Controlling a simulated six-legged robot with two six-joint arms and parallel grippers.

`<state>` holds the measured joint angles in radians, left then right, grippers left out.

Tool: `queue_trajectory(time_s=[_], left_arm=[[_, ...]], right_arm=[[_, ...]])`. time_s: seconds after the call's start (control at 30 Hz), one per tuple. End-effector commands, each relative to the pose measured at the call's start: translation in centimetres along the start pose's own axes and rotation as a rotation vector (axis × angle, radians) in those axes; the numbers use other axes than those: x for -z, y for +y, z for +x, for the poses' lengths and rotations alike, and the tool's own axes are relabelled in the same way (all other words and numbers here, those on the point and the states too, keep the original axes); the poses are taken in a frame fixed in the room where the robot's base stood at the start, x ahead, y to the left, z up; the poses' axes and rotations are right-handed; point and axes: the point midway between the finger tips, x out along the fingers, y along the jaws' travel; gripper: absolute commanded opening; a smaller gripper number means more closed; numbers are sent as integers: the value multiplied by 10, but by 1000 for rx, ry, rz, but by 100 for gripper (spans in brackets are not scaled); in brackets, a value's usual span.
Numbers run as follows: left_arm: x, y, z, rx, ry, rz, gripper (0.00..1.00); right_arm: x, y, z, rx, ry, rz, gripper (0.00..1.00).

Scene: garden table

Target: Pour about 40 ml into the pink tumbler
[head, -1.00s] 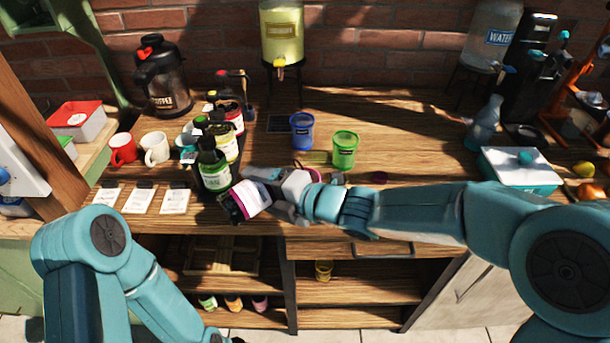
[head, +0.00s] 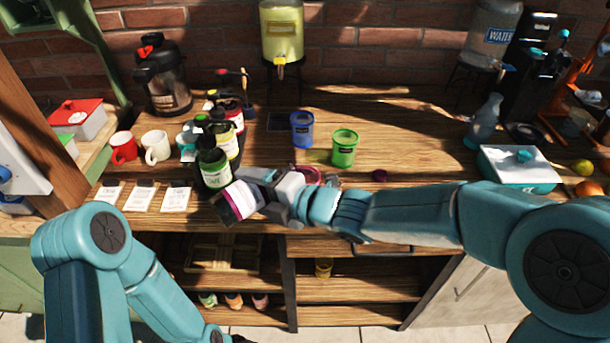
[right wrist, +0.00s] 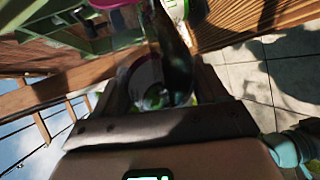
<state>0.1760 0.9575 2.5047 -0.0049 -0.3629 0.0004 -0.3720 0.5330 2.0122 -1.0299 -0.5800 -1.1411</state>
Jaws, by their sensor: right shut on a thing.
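My right gripper (head: 268,195) is shut on a dark bottle with a white label and magenta bands (head: 240,201). The bottle is tilted over the counter's front edge, its dark end toward the lower left. It also shows, blurred, between the fingers in the right wrist view (right wrist: 150,75). The pink tumbler (head: 309,172) stands on the counter just behind my right gripper, which partly hides it. I cannot see its contents. The bottle points away from the tumbler, and no stream shows. My left arm is low at the left; its gripper is out of view.
Several pump bottles (head: 214,168) stand close behind the held bottle. A blue tumbler (head: 302,130) and a green tumbler (head: 344,149) stand behind the pink one. White cards (head: 175,200) lie along the front left. A teal-and-white box (head: 520,168) is at the right.

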Motion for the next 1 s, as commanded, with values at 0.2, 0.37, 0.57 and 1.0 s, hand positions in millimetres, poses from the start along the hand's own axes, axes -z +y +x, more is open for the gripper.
queue_trajectory(time_s=[0.2,0.37,0.57,1.0], left_arm=[[0,1,-2,0,0,0,61],[0,1,-2,0,0,0,61],[0,1,-2,0,0,0,61],[0,1,-4,0,0,0,61]], right_arm=[[3,3,1,-8,4,13,14],[4,4,0,-11,5,18,14],[4,4,1,-13,7,25,14],[4,5,0,-18,10,37,14]])
